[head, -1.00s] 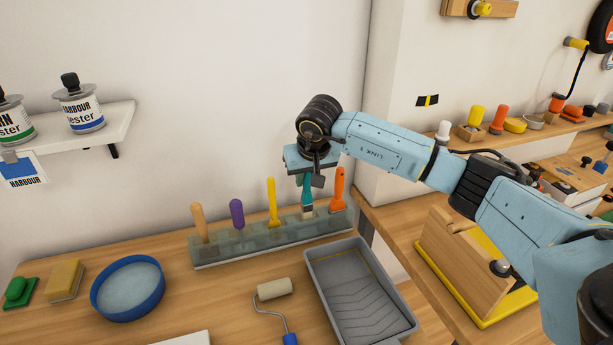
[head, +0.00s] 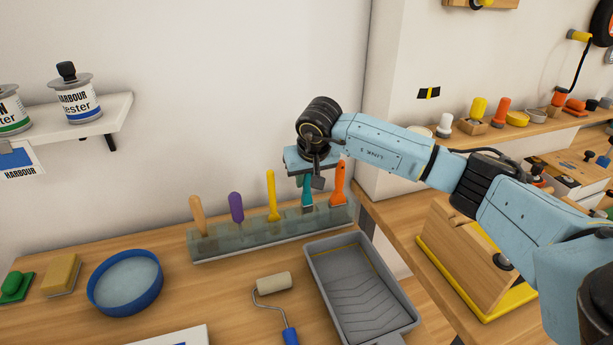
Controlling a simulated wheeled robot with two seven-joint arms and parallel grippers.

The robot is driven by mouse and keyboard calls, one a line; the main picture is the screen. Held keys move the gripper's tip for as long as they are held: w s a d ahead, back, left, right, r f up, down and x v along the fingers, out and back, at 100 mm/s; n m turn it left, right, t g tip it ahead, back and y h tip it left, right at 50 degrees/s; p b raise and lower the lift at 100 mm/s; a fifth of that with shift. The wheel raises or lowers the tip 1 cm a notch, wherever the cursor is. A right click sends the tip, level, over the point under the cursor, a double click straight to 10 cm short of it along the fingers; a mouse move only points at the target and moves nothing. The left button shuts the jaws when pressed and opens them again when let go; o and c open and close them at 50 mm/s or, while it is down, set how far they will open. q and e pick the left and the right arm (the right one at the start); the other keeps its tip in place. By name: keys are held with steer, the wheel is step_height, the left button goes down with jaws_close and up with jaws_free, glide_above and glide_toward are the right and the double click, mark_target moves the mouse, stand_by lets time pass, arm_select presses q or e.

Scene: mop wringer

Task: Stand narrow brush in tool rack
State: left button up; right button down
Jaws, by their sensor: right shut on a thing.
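The tool rack (head: 225,248) is a long translucent grey-green block at the back of the wooden bench. A teal-handled brush (head: 307,190) stands upright at the rack, between the yellow tool and the orange tool, its lower end down at the rack's top. My right gripper (head: 306,178) points down over the rack and is shut on the teal handle's top. How deep the brush sits in its slot is hard to tell. My left gripper is out of view.
A tan tool (head: 198,216), a purple tool (head: 236,208), a yellow tool (head: 272,195) and an orange tool (head: 339,184) stand in the rack. A grey paint tray (head: 365,290), a roller (head: 274,283) and a blue bowl (head: 125,283) lie in front.

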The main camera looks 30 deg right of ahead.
steer(key=shift+f+b, duration=0.7)
steer(key=shift+f, duration=0.4)
steer(key=c, duration=1.2)
jaws_free()
steer(key=shift+r, duration=0.15)
steer(key=v, duration=1.3)
steer(key=shift+s, duration=0.15)
steer(key=shift+a+r, duration=0.1)
